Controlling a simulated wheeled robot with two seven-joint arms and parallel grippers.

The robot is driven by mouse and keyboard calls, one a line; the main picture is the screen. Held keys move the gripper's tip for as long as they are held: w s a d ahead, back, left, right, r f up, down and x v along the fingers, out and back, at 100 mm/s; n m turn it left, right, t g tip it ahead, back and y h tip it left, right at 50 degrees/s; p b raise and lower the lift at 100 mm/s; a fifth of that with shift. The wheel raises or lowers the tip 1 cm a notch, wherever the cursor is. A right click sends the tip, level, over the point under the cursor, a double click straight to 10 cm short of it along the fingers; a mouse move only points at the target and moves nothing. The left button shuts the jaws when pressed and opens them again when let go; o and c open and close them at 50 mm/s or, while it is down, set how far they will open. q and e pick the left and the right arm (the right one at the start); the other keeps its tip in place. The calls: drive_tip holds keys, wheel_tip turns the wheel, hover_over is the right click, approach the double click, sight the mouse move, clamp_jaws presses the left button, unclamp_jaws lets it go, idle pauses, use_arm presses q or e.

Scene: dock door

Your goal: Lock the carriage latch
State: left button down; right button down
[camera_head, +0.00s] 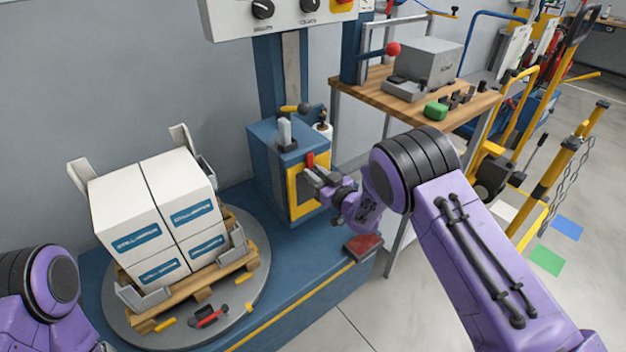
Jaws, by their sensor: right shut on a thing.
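The blue carriage (270,165) stands on the column, with a yellow-framed dark plate (293,192) on its front. A small red latch handle (310,160) sticks up at the top of that plate. My right gripper (313,175) reaches in from the right and is shut at the red handle, covering its lower part. How the latch sits behind the fingers is hidden. Part of my left arm shows at the lower left; its gripper is out of view.
Wrapped white boxes (135,205) stand on a wooden pallet (195,290) on the round turntable (258,262), left of the carriage. A control panel (285,12) is above. A wooden workbench (380,98) with a grey box (430,60) stands behind my right arm.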

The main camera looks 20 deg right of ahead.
drive_tip(key=c, duration=1.1)
unclamp_jaws()
drive_tip(key=shift+o, duration=0.2)
drive_tip(key=v, duration=1)
drive_tip(key=shift+s+b, duration=0.25)
drive_tip(key=shift+b, duration=0.1)
drive_tip(key=shift+d, duration=0.15)
